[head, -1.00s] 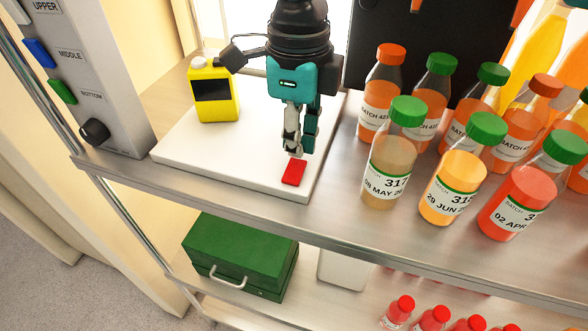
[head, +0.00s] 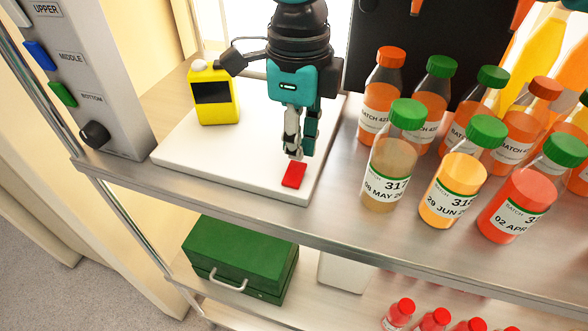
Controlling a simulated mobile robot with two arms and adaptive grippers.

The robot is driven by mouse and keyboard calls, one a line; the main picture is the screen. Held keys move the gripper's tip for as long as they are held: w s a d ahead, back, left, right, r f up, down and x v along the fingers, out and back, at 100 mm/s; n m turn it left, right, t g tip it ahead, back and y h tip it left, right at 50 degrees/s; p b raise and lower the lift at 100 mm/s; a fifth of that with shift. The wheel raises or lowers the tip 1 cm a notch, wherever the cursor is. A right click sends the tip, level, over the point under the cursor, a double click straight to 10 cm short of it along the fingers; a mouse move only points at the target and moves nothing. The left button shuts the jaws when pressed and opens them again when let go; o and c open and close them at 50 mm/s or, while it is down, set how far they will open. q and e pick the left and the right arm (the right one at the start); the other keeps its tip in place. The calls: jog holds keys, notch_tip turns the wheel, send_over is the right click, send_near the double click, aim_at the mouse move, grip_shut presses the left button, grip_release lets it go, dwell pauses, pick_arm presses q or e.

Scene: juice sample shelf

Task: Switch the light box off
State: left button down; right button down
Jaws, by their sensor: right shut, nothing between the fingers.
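A white slab (head: 185,155) lies on the upper shelf, with a brightly lit white panel (head: 228,28) standing behind it. A red rectangular switch (head: 294,174) sits near the slab's front right corner. My right gripper (head: 299,152) points down over the slab, shut and empty. Its fingertips are right at the back edge of the red switch in the picture; I cannot tell whether they touch it. My left gripper is out of view.
A yellow device (head: 214,96) stands on the slab, left of my gripper. A grey control panel (head: 95,75) with buttons and a black knob is at the left. Several juice bottles (head: 388,160) crowd the right. A green case (head: 240,258) is on the lower shelf.

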aim_at(297, 166)
jog(key=shift+f+b, duration=1.1)
jog(key=shift+f, duration=0.1)
dwell(0.5)
jog(key=shift+r, duration=0.1)
jog(key=shift+r+p, duration=2.15)
jog(key=shift+r, duration=1.3)
jog(key=shift+f, duration=0.1)
